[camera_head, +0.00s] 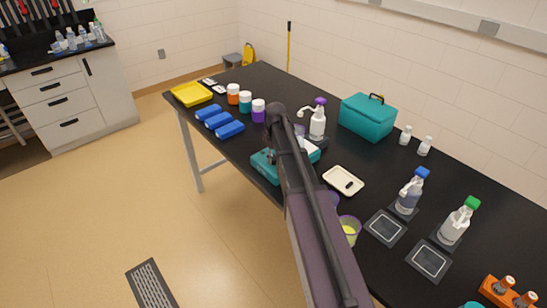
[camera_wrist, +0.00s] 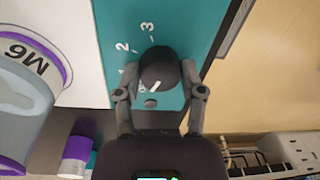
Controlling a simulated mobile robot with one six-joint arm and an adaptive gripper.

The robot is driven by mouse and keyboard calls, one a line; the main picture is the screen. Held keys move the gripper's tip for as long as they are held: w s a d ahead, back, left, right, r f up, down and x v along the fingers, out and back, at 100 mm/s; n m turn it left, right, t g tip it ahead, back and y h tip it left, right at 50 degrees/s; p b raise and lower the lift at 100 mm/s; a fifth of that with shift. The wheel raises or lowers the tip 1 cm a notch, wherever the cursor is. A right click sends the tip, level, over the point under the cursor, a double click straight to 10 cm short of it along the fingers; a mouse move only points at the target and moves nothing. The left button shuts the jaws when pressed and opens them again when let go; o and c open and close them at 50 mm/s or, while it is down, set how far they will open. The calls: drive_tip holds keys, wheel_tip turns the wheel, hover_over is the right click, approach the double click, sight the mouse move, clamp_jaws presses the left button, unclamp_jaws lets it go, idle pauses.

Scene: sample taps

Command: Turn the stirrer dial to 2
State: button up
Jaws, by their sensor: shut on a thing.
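The teal stirrer (camera_head: 264,167) stands near the front edge of the black bench, partly hidden behind my arm. In the wrist view its teal front panel (camera_wrist: 185,25) carries a dark round dial (camera_wrist: 160,66) with white numerals around it; 2 and 3 are readable, the lower ones are partly covered. The dial's white mark points down and to the left, away from the 2 and toward the partly covered numerals. My gripper (camera_wrist: 160,92) is shut on the dial, one finger on each side. A small grey button (camera_wrist: 151,103) lies just below the dial.
A container marked M6 (camera_wrist: 22,105) stands close on the left in the wrist view. Blue blocks (camera_head: 218,121), lidded jars (camera_head: 245,101) and a yellow tray (camera_head: 191,94) are left of the stirrer. A cream tray (camera_head: 343,181) and a yellow-filled cup (camera_head: 350,230) are right of my arm.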

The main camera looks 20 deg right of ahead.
drive_tip(key=shift+m, duration=0.4)
drive_tip(key=m, duration=0.3)
drive_tip(key=shift+s, duration=0.1)
drive_tip(key=m, duration=0.9)
drive_tip(key=shift+a+t, duration=0.1)
drive_tip(key=shift+t, duration=0.2)
drive_tip(key=m, duration=0.5)
drive_tip(key=shift+s, duration=0.1)
drive_tip(key=o, duration=1.2)
drive_tip(key=shift+c, duration=0.2)
